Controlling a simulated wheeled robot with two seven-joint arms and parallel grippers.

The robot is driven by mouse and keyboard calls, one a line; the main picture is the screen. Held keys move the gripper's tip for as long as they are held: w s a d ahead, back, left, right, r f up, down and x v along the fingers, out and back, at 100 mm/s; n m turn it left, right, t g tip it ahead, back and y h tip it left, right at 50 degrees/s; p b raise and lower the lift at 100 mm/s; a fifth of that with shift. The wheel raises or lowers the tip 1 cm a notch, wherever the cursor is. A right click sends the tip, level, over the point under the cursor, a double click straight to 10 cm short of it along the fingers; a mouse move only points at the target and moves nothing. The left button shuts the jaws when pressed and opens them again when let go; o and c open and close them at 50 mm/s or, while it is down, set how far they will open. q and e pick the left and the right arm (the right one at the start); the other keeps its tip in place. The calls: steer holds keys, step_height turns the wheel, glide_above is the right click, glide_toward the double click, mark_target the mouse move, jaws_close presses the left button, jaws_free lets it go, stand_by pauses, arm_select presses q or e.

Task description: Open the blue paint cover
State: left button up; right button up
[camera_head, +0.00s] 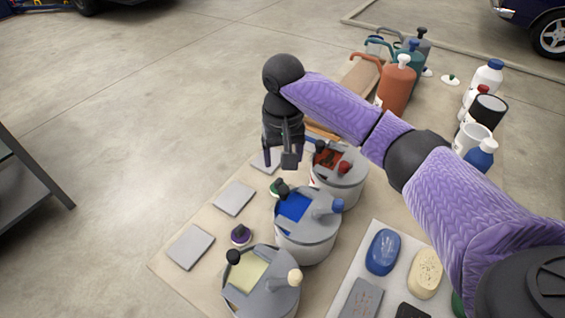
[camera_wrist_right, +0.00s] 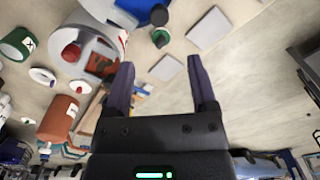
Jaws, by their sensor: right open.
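The blue paint bucket (camera_head: 305,243) is a white tub with a grey lid in the head view. A square of blue (camera_head: 294,206) shows in the lid, with a blue knob (camera_head: 337,205) at the right and a dark knob at the left; I cannot tell whether this square is bare paint or a cover. My right gripper (camera_head: 283,158) is open and empty, pointing down above and behind this bucket. My left gripper is not in view.
A red paint bucket (camera_head: 341,188) stands behind the blue one, a yellow one (camera_head: 262,300) in front. Flat grey plates (camera_head: 234,198) lie on the mat at left. Bottles, such as an orange one (camera_head: 396,88), stand behind my right arm. Blue (camera_head: 382,251) and cream sponges lie at right.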

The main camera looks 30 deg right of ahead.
mark_target(284, 189)
steer(key=f+b, duration=0.1)
steer(key=f, duration=0.2)
steer(key=f+b, duration=0.1)
steer(key=f, duration=0.2)
steer(key=f+b, duration=0.1)
steer(key=f, duration=0.2)
steer(key=shift+s+f, duration=0.15)
steer(key=shift+s, duration=0.25)
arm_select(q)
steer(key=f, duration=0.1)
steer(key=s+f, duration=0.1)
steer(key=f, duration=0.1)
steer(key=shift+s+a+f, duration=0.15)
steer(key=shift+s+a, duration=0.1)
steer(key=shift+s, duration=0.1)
arm_select(e)
steer(key=shift+c, duration=0.3)
jaws_close()
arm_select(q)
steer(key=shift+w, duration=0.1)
arm_select(e)
steer(key=shift+w, duration=0.1)
